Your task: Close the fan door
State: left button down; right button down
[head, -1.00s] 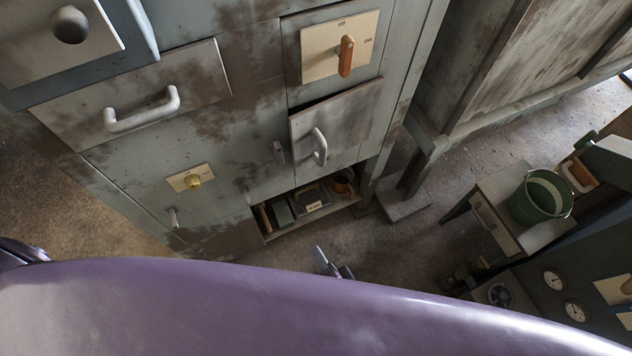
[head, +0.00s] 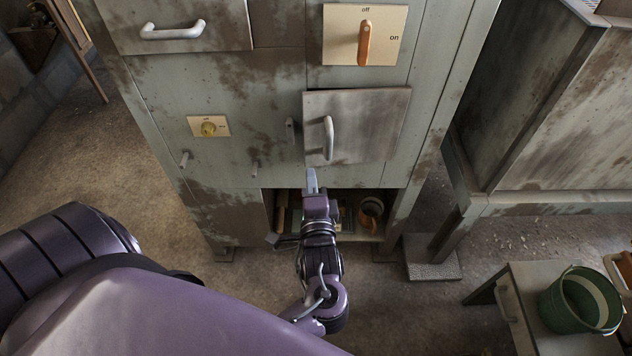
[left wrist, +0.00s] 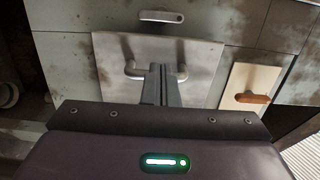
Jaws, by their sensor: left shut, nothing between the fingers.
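The fan door seems to be the small grey metal door (head: 375,125) with an upright white handle (head: 328,138) on the cabinet front. It looks slightly proud of the front; how far it stands open is hard to tell. A small latch (head: 290,131) sits left of it. My left gripper (head: 312,180) is shut and empty, just below the door's lower left corner in the head view. In the left wrist view the shut fingers (left wrist: 168,80) overlap the door (left wrist: 205,65) and its handle (left wrist: 133,70); contact cannot be told. My right gripper is not in view.
An orange switch (head: 365,42) on a cream plate is above the door. An open shelf (head: 395,205) with a pot lies below. A green bucket (head: 582,300) stands on a small table at right.

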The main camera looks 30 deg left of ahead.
aim_at(305, 133)
pick_arm(q)
jog(key=x, duration=1.1)
jog(key=shift+w+d, duration=0.1)
jog(key=shift+w+a+r+m+t+h+p, duration=0.1)
jog(key=shift+w+a+m+t+h+p, duration=0.6)
jog(key=shift+w+a+h, duration=0.35)
jog(key=shift+r, duration=0.15)
jog(key=shift+a, duration=0.1)
